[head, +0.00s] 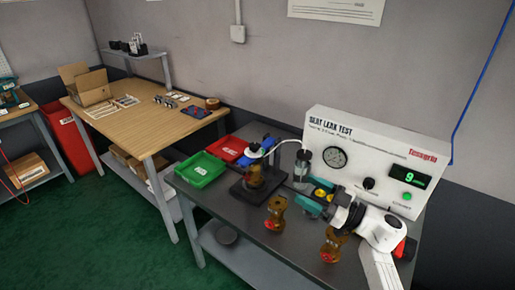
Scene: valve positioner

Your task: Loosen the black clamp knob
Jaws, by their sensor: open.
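A clamp fixture with a black base (240,192) stands on the grey bench and holds an amber-brown valve body (254,176). A blue and white fitting (256,151) sits above this valve, with a pale hose running from it. A small dark part (268,143) shows at the fixture's top; I cannot tell whether it is the black clamp knob. My gripper (303,196) has teal fingers, spread apart and pointing left. It is to the right of the fixture, apart from it, with nothing seen held.
The test panel (330,128) stands behind, with a gauge, a black knob (369,183) and a green display. Loose brown valves (275,212) (331,246) stand near the front edge. A green tray (201,170) and red tray (229,148) lie left. A clear cylinder (303,165) stands behind my gripper.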

